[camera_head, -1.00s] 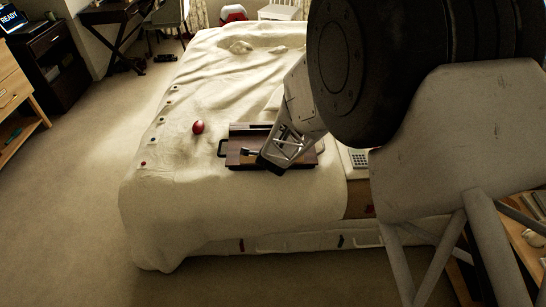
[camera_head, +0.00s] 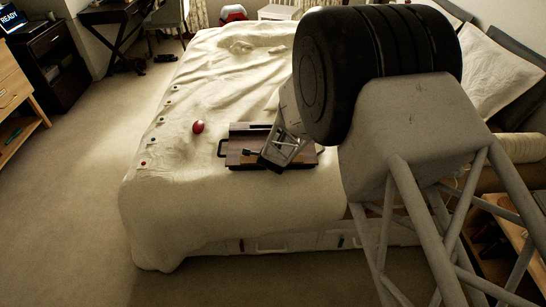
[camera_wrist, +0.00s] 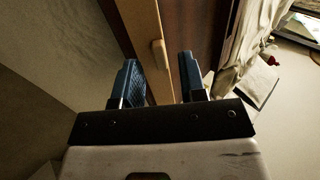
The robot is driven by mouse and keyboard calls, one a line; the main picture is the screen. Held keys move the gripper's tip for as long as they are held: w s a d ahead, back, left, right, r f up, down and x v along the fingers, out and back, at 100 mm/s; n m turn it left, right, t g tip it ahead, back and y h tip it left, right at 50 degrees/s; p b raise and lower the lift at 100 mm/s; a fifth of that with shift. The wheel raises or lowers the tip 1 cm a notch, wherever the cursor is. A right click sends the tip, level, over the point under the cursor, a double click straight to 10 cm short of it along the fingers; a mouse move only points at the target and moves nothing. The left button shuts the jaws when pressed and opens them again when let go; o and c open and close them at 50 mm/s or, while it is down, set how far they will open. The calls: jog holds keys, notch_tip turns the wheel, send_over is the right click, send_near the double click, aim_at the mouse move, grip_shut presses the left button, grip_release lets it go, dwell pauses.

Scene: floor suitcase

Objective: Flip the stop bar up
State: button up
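A dark brown wooden case (camera_head: 238,160) with a black handle at its left lies on the bed in the head view. My gripper (camera_head: 266,163) is over the case's front part, angled down from the right. In the wrist view the case shows as a light wooden strip (camera_wrist: 149,30) beside a dark brown panel (camera_wrist: 190,25). A small light wooden tab (camera_wrist: 159,54) sits on the strip, ahead of and between the two blue fingers of my gripper (camera_wrist: 158,78). The fingers are apart with nothing held. I cannot tell for sure which part is the stop bar.
The bed (camera_head: 170,205) has a cream cover. A red egg-shaped object (camera_head: 198,127) lies left of the case, and several small buttons line the bed's left side. Pillows (camera_head: 500,75) are at right. Carpet (camera_head: 70,200) is clear at left.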

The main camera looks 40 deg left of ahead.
jog(key=shift+w+a+f, duration=0.15)
jog(key=shift+w+f, duration=0.05)
jog(key=shift+c, duration=0.4)
grip_shut()
jog(key=shift+s+t+y, duration=0.2)
jog(key=shift+t+y, duration=0.3)
jog(key=shift+s+d+f+t+y, duration=0.2)
jog(key=shift+d+t+y, duration=0.05)
jog(key=shift+t+y, duration=0.25)
jog(key=shift+s+d+f+t+y, duration=0.15)
jog(key=shift+d+t+y, duration=0.1)
jog(key=shift+t+y, duration=0.25)
jog(key=shift+s+d+f+t+y, duration=0.15)
jog(key=shift+t+y, duration=0.4)
jog(key=shift+t, duration=0.05)
jog(key=shift+s+d+f+t+y, duration=0.1)
jog(key=shift+d+f+t+y, duration=0.1)
jog(key=shift+t+y, duration=0.4)
jog(key=shift+s+d+f+t+y, duration=0.1)
jog(key=shift+s+f+t+y, duration=0.05)
jog(key=shift+t+y, duration=0.45)
